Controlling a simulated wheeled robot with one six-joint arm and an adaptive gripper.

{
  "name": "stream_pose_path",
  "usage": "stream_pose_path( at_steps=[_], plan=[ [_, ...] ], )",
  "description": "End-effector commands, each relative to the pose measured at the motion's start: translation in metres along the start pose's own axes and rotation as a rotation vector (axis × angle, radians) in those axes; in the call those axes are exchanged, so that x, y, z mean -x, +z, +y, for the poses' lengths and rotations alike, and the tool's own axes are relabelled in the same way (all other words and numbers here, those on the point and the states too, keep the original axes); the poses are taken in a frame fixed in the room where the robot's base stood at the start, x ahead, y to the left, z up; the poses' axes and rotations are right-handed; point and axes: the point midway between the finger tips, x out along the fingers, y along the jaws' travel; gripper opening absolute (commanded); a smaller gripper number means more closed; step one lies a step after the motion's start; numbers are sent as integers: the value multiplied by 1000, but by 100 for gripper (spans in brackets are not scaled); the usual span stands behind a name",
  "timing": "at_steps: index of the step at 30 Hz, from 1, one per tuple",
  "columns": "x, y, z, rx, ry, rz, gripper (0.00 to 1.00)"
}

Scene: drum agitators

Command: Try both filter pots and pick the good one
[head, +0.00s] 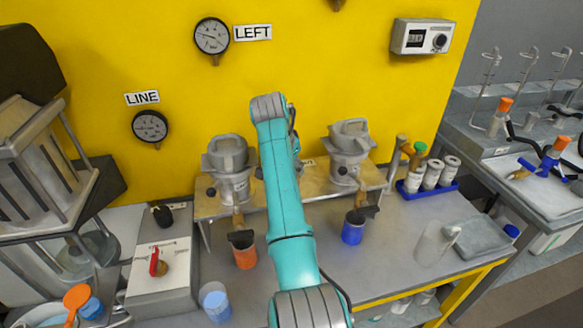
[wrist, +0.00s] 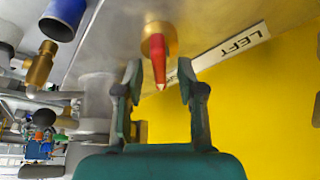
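Two grey metal filter pots stand on a wooden-topped stand, the left pot (head: 228,165) and the right pot (head: 349,150). An orange cup (head: 245,256) is below the left pot's spout and a blue cup (head: 353,230) below the right one's. In the wrist view, my gripper (wrist: 160,78) is open, with one finger on each side of a red lever (wrist: 158,62) on a brass valve (wrist: 158,36). I see gaps between the lever and both fingers. A LEFT label (wrist: 232,46) is beside the valve. In the head view my teal arm hides the gripper and this lever.
A LEFT gauge (head: 212,37) and a LINE gauge (head: 150,127) hang on the yellow wall. Another red-handled valve (head: 155,262) is on the left plate. A blue rack (head: 428,188) of white containers and a clear beaker (head: 435,243) are at the right.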

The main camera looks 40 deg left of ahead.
Motion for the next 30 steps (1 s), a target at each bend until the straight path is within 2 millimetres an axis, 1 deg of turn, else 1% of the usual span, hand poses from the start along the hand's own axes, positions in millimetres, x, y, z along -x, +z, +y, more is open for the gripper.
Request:
stream_pose_path(
  at_steps=[7, 11, 14, 21, 24, 27, 30],
  plan=[
    [1, 0, 0, 1, 0, 1, 39],
    [11, 0, 0, 1, -1, 1, 39],
    [26, -1, -1, 1, -2, 2, 39],
    [75, -1, -1, 0, -2, 3, 39],
    [92, 0, -1, 0, -2, 2, 39],
    [106, -1, 0, 0, -1, 1, 39],
    [114, 0, 0, 0, -1, 1, 39]
  ],
)
